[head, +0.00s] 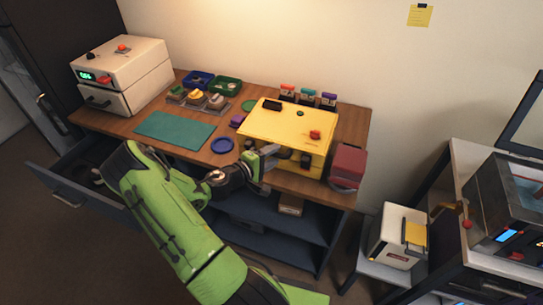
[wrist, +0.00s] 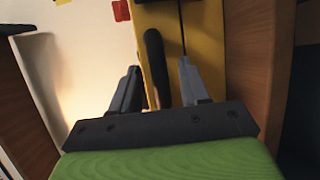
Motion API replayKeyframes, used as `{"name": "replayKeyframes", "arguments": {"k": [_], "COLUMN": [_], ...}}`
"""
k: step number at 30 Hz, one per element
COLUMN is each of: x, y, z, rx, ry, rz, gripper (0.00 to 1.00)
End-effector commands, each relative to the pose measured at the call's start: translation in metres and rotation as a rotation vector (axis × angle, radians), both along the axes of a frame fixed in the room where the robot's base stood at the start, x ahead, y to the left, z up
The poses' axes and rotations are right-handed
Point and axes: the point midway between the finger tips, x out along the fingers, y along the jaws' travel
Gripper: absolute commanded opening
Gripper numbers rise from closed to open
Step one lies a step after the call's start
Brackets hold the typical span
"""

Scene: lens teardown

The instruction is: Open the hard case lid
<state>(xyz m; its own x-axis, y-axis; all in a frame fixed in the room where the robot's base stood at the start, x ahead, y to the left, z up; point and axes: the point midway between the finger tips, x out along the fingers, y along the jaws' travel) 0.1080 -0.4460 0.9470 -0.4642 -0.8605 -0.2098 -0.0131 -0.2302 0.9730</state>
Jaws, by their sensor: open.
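The yellow hard case (head: 290,128) stands on the right part of the wooden workbench, and its lid appears closed. Dark latch-like parts show on its front, one at the right (head: 305,159). My gripper (head: 272,158) is at the case's front face, left of that right part. In the wrist view, my open gripper (wrist: 158,92) has a finger on each side of a dark upright bar (wrist: 154,55) against the yellow case (wrist: 205,45). A thin dark seam runs along the yellow face. I cannot tell whether the fingers touch the bar.
A dark red box (head: 347,165) stands close right of the case. A blue dish (head: 222,145), teal mat (head: 175,130) and small bins (head: 227,86) are left of it. Several small labelled containers (head: 307,97) stand behind. An open drawer (head: 75,185) juts out at the left.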

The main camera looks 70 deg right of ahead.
Motion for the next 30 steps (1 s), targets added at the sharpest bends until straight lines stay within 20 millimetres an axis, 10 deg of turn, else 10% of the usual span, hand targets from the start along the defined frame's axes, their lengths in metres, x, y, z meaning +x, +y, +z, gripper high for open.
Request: {"name": "replayKeyframes", "arguments": {"k": [7,16,30], "x": [-0.0003,-0.0004,0.0006], "y": [-0.0011,-0.0007,-0.0017], "z": [-0.0002,-0.0001,0.0082], "rx": [0.000,0.000,0.017], "ry": [0.000,0.000,-0.004], "rz": [0.000,0.000,-0.002], "gripper": [0.44,0.00,0.00]}}
